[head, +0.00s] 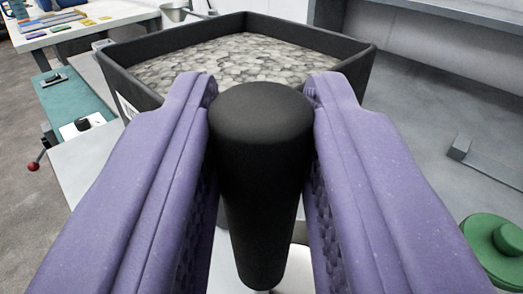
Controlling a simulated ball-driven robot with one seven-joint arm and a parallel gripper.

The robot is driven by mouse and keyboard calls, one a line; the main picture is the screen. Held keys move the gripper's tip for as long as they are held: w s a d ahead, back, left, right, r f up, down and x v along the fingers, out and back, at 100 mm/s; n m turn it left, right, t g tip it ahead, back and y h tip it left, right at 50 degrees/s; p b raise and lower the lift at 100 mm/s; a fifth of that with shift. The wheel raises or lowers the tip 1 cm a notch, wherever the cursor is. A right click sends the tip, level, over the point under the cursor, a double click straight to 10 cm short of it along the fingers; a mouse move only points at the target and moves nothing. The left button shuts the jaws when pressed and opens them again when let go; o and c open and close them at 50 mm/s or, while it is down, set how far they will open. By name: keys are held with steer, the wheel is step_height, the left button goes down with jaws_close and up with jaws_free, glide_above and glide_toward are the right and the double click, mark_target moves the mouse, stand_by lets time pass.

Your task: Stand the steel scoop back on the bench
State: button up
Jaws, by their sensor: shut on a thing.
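My gripper (261,95) has two purple fingers, shut on a black round handle (260,185). I take this to be the handle of the steel scoop. The handle points up toward the camera, its wide rounded end between the fingertips, and narrows downward. The scoop's steel part is mostly hidden below the handle and fingers; only a small pale patch shows beside the handle's lower end. I cannot tell whether it touches the bench. The grey bench top (410,125) shows at right.
A black-walled bin (360,65) of grey stones stands just beyond the fingertips. A green round lidded object (495,250) is at lower right, and a grey metal bar (480,155) at right. A small metal pan (174,13) is at the back.

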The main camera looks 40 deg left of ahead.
steer(key=shift+f, duration=0.2)
steer(key=o, duration=0.9)
steer(key=shift+o, duration=0.2)
steer(key=shift+r, duration=0.2)
steer(key=shift+s+d, duration=0.1)
steer(key=shift+s, duration=0.05)
steer(key=p+v, duration=1.1)
steer(key=p, duration=0.2)
steer(key=shift+s+d+p, duration=0.2)
steer(key=shift+p, duration=0.15)
